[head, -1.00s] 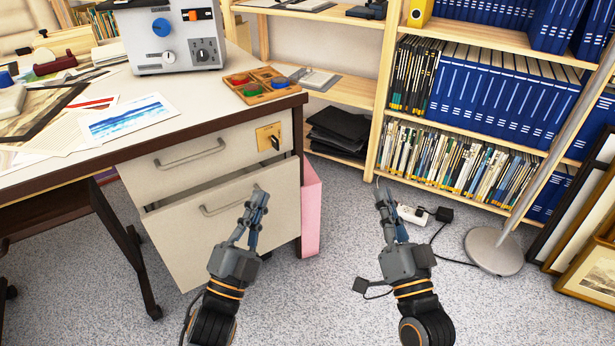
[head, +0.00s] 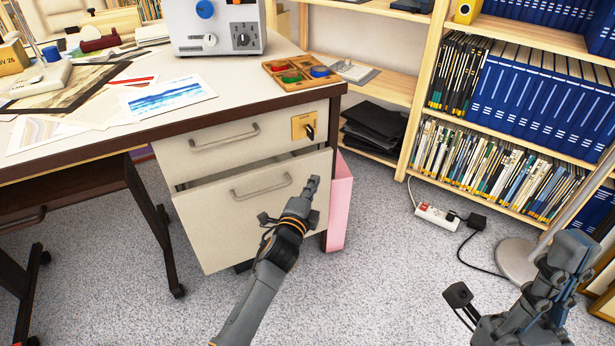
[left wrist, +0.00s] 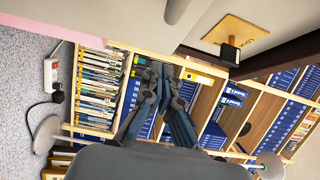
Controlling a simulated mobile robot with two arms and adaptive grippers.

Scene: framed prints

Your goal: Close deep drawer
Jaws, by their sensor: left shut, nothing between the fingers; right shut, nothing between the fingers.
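The deep drawer (head: 240,222) is the lower one of the desk's drawer unit and stands partly pulled out, with a dark gap above its front. Its bar handle (head: 261,187) faces me. My left gripper (head: 313,183) is shut and empty in front of the right part of the deep drawer's front, right of the handle; I cannot tell whether it touches. Its shut fingers also show in the left wrist view (left wrist: 165,85). My right gripper (head: 575,250) is shut and empty at the lower right, away from the desk.
The upper drawer (head: 195,150) is shut, with a key in its lock plate (head: 304,125). A pink panel (head: 340,205) stands right of the drawer unit. A power strip (head: 437,217) and lamp base (head: 517,260) are on the carpet before the bookshelf (head: 407,130).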

